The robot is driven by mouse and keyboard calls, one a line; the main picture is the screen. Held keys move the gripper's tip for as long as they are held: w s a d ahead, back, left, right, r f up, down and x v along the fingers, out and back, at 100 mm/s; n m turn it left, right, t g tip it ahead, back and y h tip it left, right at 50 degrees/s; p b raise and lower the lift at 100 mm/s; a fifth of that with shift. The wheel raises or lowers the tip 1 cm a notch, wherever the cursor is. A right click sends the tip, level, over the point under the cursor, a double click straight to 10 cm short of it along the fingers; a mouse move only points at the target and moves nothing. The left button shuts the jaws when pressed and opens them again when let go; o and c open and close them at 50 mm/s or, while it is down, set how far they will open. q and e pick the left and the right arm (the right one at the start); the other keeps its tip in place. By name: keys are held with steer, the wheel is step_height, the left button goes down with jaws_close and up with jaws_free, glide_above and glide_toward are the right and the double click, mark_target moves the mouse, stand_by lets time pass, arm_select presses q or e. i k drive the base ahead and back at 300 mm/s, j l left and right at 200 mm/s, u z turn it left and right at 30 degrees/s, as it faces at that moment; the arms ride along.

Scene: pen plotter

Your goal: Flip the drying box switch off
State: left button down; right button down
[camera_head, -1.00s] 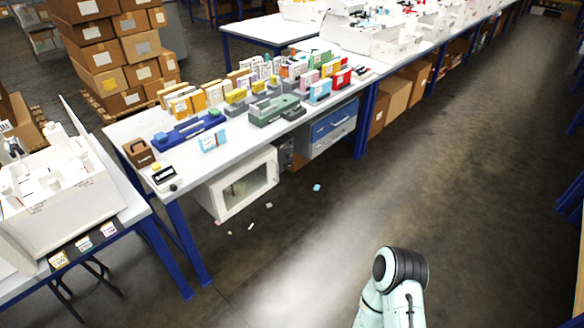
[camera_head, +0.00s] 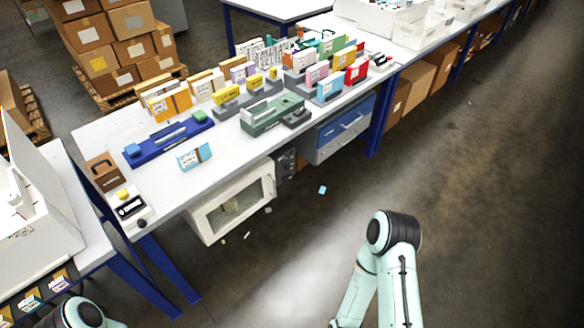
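A white box with a glass-windowed door (camera_head: 203,222), which looks like the drying box, sits below the worktop of the middle table. Something pale shows through its window. A dark grey panel (camera_head: 286,161) with small knob-like details stands just right of it. The switch is too small to make out, and so is its position. My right arm shows at the bottom right and part of my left arm at the bottom left. Neither gripper is in view, and both arms appear apart from the box.
The white worktop (camera_head: 150,187) holds several small cartons, a blue tool (camera_head: 168,142) and a green device (camera_head: 272,113). Blue-fronted drawers (camera_head: 345,122) hang right of the panel. Small scraps, one blue (camera_head: 322,190), lie on the floor. Floor in front is otherwise open.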

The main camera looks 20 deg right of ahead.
mark_target(286, 178)
steer(key=i+l+u, duration=0.2)
steer(key=i+l, duration=1.15)
